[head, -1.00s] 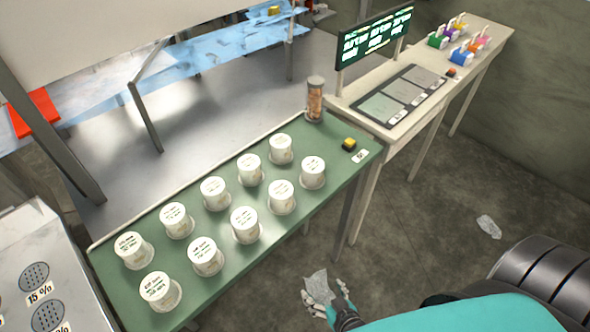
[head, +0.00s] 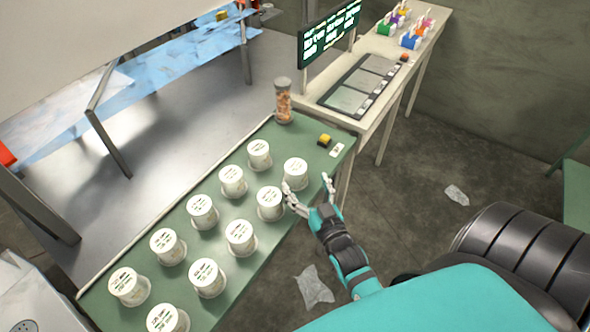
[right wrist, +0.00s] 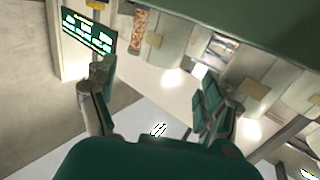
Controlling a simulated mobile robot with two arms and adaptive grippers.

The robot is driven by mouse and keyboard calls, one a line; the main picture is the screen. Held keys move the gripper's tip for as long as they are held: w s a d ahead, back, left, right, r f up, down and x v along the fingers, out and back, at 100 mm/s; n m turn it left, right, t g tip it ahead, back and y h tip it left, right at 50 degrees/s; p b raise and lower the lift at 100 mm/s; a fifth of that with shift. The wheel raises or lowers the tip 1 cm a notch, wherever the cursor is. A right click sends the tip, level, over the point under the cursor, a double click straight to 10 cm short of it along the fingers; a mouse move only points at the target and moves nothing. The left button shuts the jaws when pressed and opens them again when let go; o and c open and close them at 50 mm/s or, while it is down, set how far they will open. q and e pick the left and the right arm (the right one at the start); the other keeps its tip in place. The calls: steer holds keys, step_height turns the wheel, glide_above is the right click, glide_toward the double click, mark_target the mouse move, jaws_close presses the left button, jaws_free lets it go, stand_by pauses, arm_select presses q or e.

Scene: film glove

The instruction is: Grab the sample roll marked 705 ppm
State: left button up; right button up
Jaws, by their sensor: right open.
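Several white sample rolls stand upright in two rows on a green table (head: 243,268). Their lid labels are too small to read, so I cannot tell which is marked 705 ppm. The near row's far end holds one roll (head: 295,172), with another (head: 270,203) just nearer. My right gripper (head: 308,187) is open and empty at the table's right edge, close to these two rolls; contact cannot be judged. In the right wrist view the spread fingers of my right gripper (right wrist: 155,95) show, with pale rolls (right wrist: 165,42) beyond them. My left gripper is not in view.
A jar with orange-brown contents (head: 283,103) and a yellow-topped button (head: 324,140) sit at the table's far end. Beyond stands a pale table (head: 385,95) with a lit green screen (head: 329,32). Crumpled film (head: 313,287) lies on the floor.

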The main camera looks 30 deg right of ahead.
mark_target(291, 160)
steer(key=shift+w+d, duration=0.15)
steer(key=shift+w, duration=0.45)
steer(key=shift+w+d, duration=0.15)
steer(key=shift+w, duration=0.4)
steer(key=w, duration=0.1)
steer(key=w+p, duration=0.1)
steer(key=w, duration=0.2)
steer(key=shift+w+d+f+p, duration=0.15)
steer(key=shift+d+f+p, duration=0.1)
steer(key=shift+d+p, duration=0.15)
steer(key=shift+w+d+f, duration=0.1)
steer(key=shift+w, duration=0.25)
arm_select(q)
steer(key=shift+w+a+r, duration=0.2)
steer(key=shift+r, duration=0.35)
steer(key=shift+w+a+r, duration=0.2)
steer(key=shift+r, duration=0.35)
arm_select(e)
steer(key=shift+s, duration=0.1)
steer(key=shift+c, duration=1.1)
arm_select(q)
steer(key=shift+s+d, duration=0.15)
arm_select(e)
steer(key=c, duration=1.1)
